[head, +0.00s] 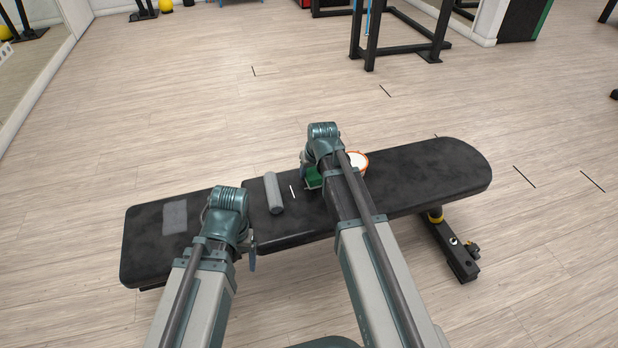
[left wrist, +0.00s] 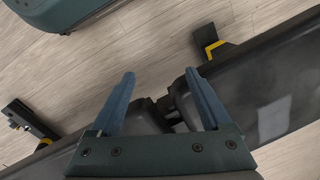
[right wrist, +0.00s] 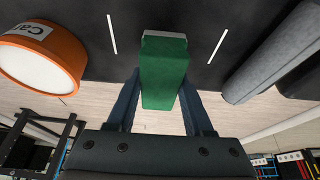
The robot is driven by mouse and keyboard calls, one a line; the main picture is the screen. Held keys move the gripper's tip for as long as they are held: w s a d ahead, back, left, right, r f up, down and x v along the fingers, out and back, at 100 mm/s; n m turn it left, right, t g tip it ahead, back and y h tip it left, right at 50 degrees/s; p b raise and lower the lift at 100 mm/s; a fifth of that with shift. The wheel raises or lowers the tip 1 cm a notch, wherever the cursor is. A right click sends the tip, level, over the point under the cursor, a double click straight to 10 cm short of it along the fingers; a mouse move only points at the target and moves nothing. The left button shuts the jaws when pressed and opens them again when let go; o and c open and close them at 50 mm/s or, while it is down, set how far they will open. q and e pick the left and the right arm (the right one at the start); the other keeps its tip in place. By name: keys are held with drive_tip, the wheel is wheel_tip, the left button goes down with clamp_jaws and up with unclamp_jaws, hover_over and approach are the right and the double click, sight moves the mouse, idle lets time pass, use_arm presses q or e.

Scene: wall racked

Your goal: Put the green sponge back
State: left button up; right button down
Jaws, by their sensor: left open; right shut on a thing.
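The green sponge (right wrist: 163,72) is between the fingers of my right gripper (right wrist: 160,84), which is shut on it. In the right wrist view it sits between two thin white marks on the black bench (head: 425,165); I cannot tell whether it touches the pad. In the head view the sponge (head: 313,178) shows partly behind my right arm. My left gripper (left wrist: 160,78) is open and empty near the gap between the bench's two pads.
An orange-rimmed white container (head: 358,160) with a partly readable label stands on the bench close to the sponge. A grey roller (head: 273,193) lies on the sponge's other side. A flat grey cloth (head: 175,217) lies near the bench's left end. The right end is bare.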

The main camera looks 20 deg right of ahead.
use_arm(q)
drive_tip(key=shift+f, duration=0.5)
use_arm(e)
drive_tip(key=shift+f, duration=0.5)
use_arm(q)
drive_tip(key=shift+f, duration=0.1)
use_arm(e)
drive_tip(key=shift+f, duration=0.1)
use_arm(q)
drive_tip(key=shift+f+b, duration=0.4)
drive_tip(key=shift+b, duration=0.15)
use_arm(e)
drive_tip(key=shift+f, duration=0.4)
drive_tip(key=shift+c, duration=1.4)
unclamp_jaws()
drive_tip(key=shift+r, duration=0.1)
use_arm(q)
drive_tip(key=shift+r, duration=0.1)
